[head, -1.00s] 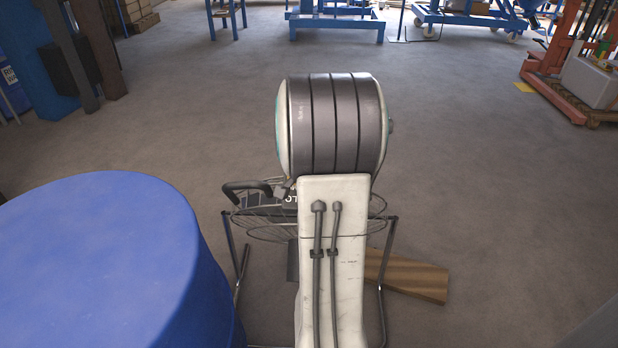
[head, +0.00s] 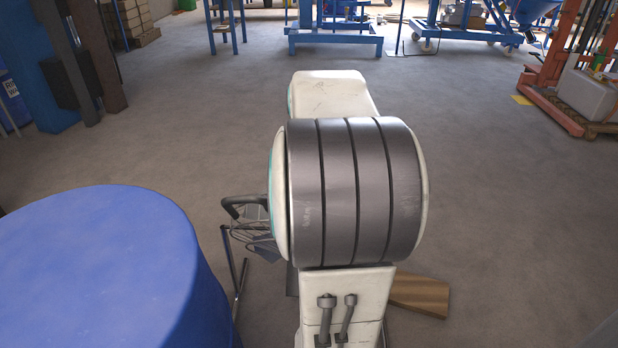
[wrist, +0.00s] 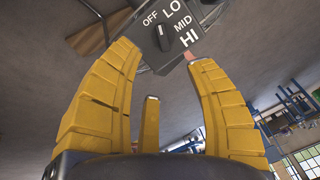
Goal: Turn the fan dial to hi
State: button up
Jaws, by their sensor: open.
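The fan's dark control panel (wrist: 183,45) is at the top of the wrist view, with white labels OFF, LO, MID and HI. The dark fan dial (wrist: 162,38) sits beside the labels; a small pale mark at its upper end appears to face OFF. My gripper (wrist: 163,57) is open, its yellow fingers spread to either side of the dial and panel, with nothing held. I cannot tell whether a fingertip touches the panel. In the head view my arm hides the gripper and most of the fan; a fan stand leg (head: 240,280) shows left of it.
A large blue drum (head: 95,260) stands close at the left. A wooden board (head: 420,296) lies on the floor right of my arm. Blue frames (head: 335,42) and an orange pallet truck (head: 565,95) stand far back. The floor between is open.

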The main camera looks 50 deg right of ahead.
jog(key=shift+r, duration=0.1)
jog(key=p+x, duration=0.3)
jog(key=x, duration=0.7)
jog(key=shift+s, duration=0.1)
jog(key=shift+x, duration=1.15)
jog(key=shift+o, duration=0.2)
